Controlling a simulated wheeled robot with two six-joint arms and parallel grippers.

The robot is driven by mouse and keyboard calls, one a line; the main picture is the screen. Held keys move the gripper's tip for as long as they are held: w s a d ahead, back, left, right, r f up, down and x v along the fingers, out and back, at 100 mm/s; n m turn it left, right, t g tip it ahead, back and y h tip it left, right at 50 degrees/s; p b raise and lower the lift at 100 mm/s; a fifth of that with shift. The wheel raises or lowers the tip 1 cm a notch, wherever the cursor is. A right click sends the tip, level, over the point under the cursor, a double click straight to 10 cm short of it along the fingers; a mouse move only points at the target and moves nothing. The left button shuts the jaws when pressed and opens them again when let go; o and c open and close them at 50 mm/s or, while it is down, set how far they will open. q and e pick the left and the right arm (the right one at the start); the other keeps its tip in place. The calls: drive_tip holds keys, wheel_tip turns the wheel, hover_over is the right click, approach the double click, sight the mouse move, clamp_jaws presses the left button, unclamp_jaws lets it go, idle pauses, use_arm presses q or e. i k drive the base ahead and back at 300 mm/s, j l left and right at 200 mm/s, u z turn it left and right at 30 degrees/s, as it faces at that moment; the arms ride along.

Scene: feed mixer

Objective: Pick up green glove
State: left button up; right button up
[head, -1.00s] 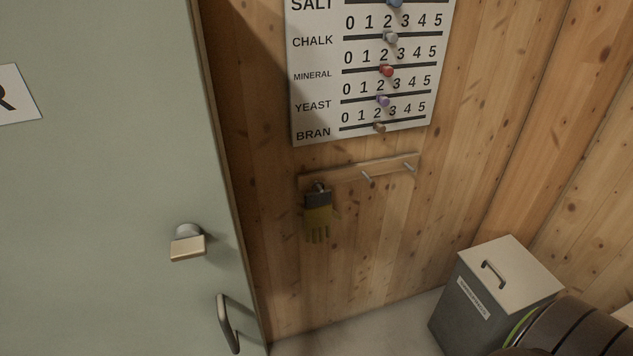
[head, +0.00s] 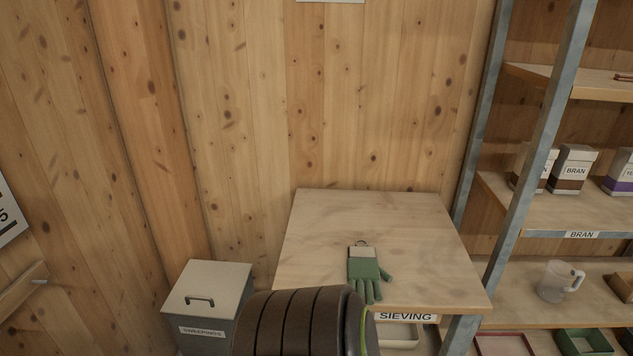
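The green glove (head: 367,276) lies flat on the wooden sieving table (head: 330,215), close to its front edge. It has a pale cuff with a small loop at the top, and its fingers point toward the front edge. A dark, ribbed arm part of mine stands in front of the table, to the left of the glove and just below it in the picture. Neither gripper shows in the head view.
A lidded grey bin (head: 208,298) stands left of the table. A metal-framed shelf (head: 545,130) at right holds bran boxes (head: 572,170) and a clear jug (head: 558,281). A pale tray (head: 398,335) sits under the table. The tabletop around the glove is clear.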

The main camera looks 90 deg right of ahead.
sight(363, 267)
drive_tip(key=z, duration=3.05)
